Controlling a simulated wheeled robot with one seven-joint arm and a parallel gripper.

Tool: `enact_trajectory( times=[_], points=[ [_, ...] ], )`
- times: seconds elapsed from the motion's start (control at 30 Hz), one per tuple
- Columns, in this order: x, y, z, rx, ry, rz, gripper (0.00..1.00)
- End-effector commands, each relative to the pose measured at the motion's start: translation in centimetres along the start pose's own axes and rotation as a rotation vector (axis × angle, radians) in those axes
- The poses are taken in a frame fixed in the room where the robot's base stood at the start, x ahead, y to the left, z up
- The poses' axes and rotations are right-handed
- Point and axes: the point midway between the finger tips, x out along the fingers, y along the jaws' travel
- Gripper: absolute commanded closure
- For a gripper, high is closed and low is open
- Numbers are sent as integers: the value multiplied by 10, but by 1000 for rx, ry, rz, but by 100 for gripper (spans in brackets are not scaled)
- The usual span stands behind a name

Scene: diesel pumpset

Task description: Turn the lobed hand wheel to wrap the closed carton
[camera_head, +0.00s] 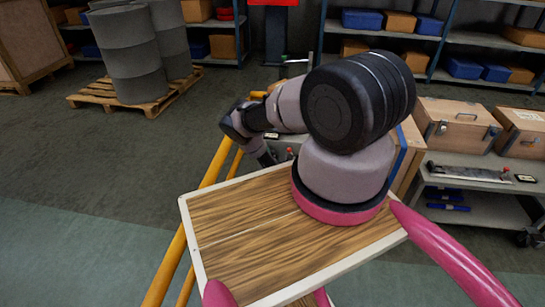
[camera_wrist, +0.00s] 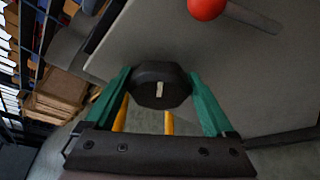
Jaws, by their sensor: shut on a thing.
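In the wrist view, the dark lobed hand wheel (camera_wrist: 172,95) sits between the two green fingers of my gripper (camera_wrist: 160,84). The fingers are shut on its left and right sides. A short pale mark shows in the middle of the wheel. Behind it is a grey panel (camera_wrist: 250,85). In the head view my arm reaches away from me, and I cannot make out the fingers or the wheel there. A tan box-like thing (camera_head: 409,157) with a blue strip shows partly behind my arm; I cannot tell whether it is the carton.
A red ball (camera_wrist: 207,8) on a rod stands near the wheel, at the wrist view's upper right. Yellow rails (camera_head: 216,163) run beside my arm. Drums (camera_head: 135,60) on a pallet stand back left. Wooden cases (camera_head: 457,123) rest on a grey bench at right. The left floor is clear.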

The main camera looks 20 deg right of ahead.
Motion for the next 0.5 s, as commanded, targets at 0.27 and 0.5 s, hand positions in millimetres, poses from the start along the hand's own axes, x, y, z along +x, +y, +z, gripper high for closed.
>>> enact_trajectory(
  times=[0.27, 0.5],
  points=[
    [0, -2, -1, 165, 0, 65, 67],
    [0, -2, -2, 233, 2, 96, 67]
  ],
)
